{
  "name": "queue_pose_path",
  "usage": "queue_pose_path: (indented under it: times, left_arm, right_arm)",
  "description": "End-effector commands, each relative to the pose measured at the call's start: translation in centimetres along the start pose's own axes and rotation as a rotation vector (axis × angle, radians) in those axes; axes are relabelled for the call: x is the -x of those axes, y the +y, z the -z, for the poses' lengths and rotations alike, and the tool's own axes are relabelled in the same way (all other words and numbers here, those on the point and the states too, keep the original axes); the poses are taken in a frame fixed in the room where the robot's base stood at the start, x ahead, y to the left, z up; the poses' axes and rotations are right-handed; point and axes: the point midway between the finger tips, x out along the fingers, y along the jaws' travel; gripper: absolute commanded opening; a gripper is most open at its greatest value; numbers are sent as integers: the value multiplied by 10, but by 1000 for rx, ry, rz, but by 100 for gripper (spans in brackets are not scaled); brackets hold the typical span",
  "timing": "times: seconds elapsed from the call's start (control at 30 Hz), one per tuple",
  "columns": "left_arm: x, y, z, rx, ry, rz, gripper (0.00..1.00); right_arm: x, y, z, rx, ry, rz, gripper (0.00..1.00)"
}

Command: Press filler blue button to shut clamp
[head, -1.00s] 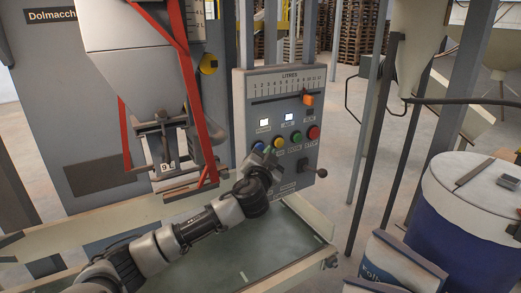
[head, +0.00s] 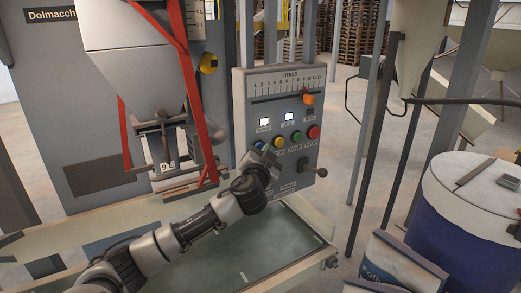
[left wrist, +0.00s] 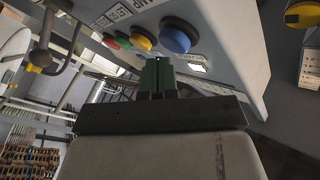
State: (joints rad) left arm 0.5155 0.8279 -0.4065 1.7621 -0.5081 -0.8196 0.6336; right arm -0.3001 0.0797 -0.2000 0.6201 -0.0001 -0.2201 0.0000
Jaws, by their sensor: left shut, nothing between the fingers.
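The filler's blue button (head: 259,145) is at the left end of the button row on the grey control panel (head: 284,103). In the left wrist view the blue button (left wrist: 178,36) is large, just above and right of my fingertips. My left gripper (left wrist: 157,62) is shut and empty, its green fingers together, with a gap seeming to remain before the button. In the head view my left arm reaches from lower left and its wrist hides the gripper below the button. The clamp area (head: 170,170) under the hopper spout is at left. My right gripper is not in view.
Yellow (head: 278,142), green (head: 296,137) and red (head: 313,132) buttons sit close beside the blue one. A black lever (head: 314,171) sticks out below them. A red frame bar (head: 190,90) stands left of the panel. A blue drum (head: 465,220) is at right.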

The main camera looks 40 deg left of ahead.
Motion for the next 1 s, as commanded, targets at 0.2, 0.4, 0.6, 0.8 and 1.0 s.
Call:
queue_pose_path:
  times: [0.2, 0.4, 0.6, 0.8, 1.0]
  left_arm:
    - [0, 0, 0, 0, 0, 0, 0]
    - [-2, -1, -1, 0, 1, 0, 0]
    - [-4, -2, -2, -1, 1, 0, 0]
    - [-5, -4, -4, 0, 0, 0, 0]
    - [-7, -5, -5, 0, -1, 1, 0]
  right_arm:
    - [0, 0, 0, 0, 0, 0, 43]
    - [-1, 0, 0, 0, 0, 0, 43]
    - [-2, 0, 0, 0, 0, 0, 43]
    - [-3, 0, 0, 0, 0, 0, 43]
    - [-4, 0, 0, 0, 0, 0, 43]
